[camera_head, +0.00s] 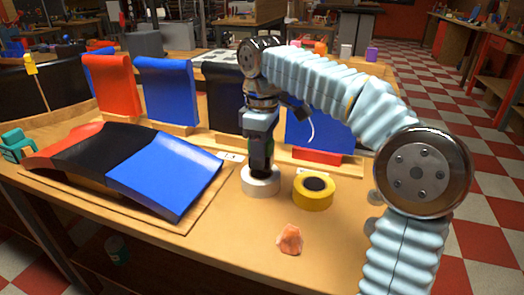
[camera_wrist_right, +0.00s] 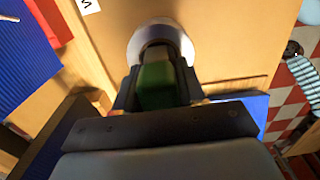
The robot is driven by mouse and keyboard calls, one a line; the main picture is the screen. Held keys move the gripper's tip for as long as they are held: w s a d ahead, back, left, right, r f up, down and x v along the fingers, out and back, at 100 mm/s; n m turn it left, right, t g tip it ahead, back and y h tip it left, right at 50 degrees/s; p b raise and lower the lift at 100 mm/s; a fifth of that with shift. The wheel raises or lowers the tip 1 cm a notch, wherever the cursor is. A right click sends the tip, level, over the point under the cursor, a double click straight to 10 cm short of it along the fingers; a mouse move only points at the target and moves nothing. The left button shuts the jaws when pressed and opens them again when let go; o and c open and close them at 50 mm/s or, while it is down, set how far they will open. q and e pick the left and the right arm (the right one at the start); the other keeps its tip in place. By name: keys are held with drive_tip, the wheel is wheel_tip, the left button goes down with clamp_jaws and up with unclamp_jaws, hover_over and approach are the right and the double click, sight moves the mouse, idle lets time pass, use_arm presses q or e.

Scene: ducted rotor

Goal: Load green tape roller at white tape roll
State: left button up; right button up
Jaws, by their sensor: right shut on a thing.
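My right gripper (camera_head: 261,163) points down above the white tape roll and is shut on the green tape roller. The roller's green body (camera_wrist_right: 157,85) shows between the jaws in the right wrist view; in the head view only a sliver shows. The white tape roll (camera_head: 261,188) lies flat on the table directly below the gripper. It also shows in the right wrist view (camera_wrist_right: 133,44), with its rim around the roller's far end. The jaws and roller hide the roll's middle, so I cannot tell whether the roller touches or enters it. My left gripper is out of view.
A yellow tape roll (camera_head: 313,197) lies just right of the white one. An orange crumpled lump (camera_head: 289,240) lies nearer the front edge. A ramp with red, black and blue panels (camera_head: 165,172) fills the left. Upright curved panels (camera_head: 165,90) stand behind.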

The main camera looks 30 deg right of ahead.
drive_tip(key=shift+f+b, duration=0.3)
drive_tip(key=shift+f, duration=0.15)
idle(0.7)
drive_tip(key=shift+f, duration=0.1)
idle(1.2)
wheel_tip(320, 180, up, 3)
drive_tip(key=p, duration=0.3)
drive_tip(key=shift+f, duration=0.1)
drive_tip(key=shift+r, duration=2.15)
